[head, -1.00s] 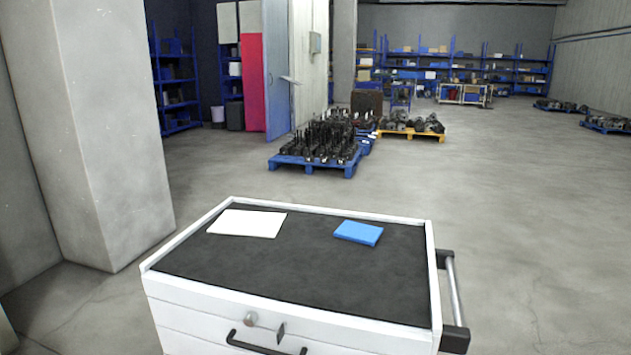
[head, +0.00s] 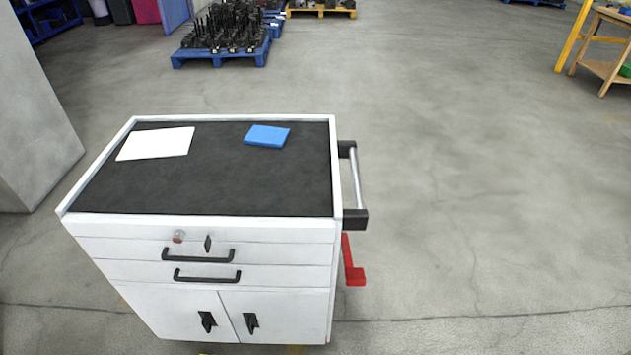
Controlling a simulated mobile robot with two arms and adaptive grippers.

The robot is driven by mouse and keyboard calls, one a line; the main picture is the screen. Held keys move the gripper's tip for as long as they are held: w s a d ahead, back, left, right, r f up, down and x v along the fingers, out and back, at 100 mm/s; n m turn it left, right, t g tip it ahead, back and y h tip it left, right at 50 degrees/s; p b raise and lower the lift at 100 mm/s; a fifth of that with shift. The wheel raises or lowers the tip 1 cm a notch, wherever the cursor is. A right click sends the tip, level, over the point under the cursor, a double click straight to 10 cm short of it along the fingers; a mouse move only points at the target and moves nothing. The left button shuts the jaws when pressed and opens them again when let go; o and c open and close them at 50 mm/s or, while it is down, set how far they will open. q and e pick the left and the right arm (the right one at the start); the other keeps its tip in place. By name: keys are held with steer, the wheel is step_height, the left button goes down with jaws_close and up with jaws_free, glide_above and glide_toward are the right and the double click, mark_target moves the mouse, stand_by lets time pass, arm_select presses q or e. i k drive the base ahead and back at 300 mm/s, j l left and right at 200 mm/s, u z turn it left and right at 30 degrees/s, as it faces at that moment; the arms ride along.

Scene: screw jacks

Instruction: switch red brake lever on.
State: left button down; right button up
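The red brake lever (head: 353,264) shows in the head view, low on the right side of a white tool cart (head: 270,230). It is an upright red bar with a red foot piece sticking out to the right at its lower end. The cart stands left of the middle of the picture. Part of the lever's upper end lies close under the cart's push handle (head: 356,186). Neither of my grippers shows in the view.
A white sheet (head: 156,143) and a blue block (head: 267,136) lie on the cart's black top. A concrete pillar (head: 35,120) stands at the left. A loaded blue pallet (head: 220,55) is behind. A wooden workbench (head: 605,65) stands far right. Floor right of the cart is clear.

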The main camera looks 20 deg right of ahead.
mark_target(355, 277)
steer(key=l, duration=1.3)
